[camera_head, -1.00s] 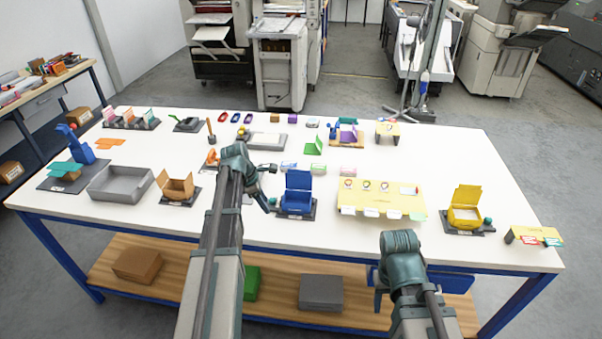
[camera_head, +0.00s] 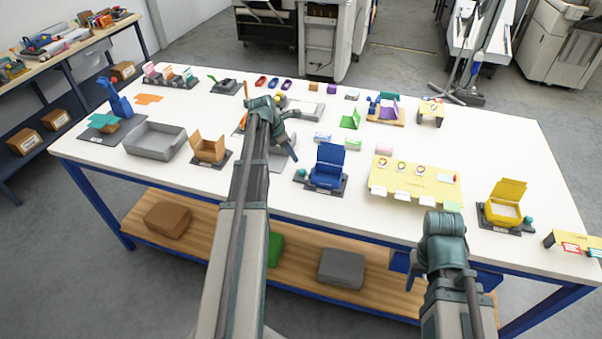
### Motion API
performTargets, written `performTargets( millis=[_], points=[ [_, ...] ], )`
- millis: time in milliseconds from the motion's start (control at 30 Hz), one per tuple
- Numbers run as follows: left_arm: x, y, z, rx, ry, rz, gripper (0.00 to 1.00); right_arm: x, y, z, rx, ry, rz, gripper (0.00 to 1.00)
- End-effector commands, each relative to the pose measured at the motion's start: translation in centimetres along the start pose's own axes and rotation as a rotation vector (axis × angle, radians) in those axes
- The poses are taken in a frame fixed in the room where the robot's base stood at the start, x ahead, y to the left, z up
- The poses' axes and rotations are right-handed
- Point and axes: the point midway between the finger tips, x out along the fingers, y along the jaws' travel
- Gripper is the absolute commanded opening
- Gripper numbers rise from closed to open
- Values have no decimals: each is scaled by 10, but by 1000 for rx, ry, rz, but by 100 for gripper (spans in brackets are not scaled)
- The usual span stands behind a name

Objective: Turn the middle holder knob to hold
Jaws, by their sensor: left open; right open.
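A yellow panel (camera_head: 440,187) lies on the right half of the white table, with white tags along its front edge. Several small round knobs sit in a row along its back part; the middle knob (camera_head: 401,167) is among them. Their settings are too small to read. My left gripper (camera_head: 292,136) is open and empty above the table, left of the panel and behind the blue box. My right gripper (camera_head: 411,272) is in front of the table's front edge, below the panel; it is open, with its fingers partly hidden by my wrist.
A blue open box (camera_head: 327,166) stands left of the panel and a yellow open box (camera_head: 503,203) right of it. A grey tray (camera_head: 155,141) and a cardboard box (camera_head: 209,149) are at the left. The table's front edge lies near my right gripper.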

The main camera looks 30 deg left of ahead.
Motion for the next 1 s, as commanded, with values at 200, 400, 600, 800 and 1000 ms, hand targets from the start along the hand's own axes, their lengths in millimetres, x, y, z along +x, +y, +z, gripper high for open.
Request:
performTargets(
  millis=[200, 400, 600, 800, 1000],
  points=[
    [40, 0, -2, 3, 0, -1, 48, 38, -4, -2, 2, 0, 0, 50],
    [70, 0, -2, 2, 0, 0, 48, 65, -6, -4, 3, 0, 0, 50],
    [96, 0, -1, 3, 0, 0, 48, 88, -8, -5, 3, 0, 0, 50],
    [104, 0, 0, 2, 0, 0, 48, 96, -9, -6, 3, 0, 0, 50],
    [103, 0, 0, 2, 0, 0, 48, 95, -9, -6, 3, 0, 0, 50]
  ],
)
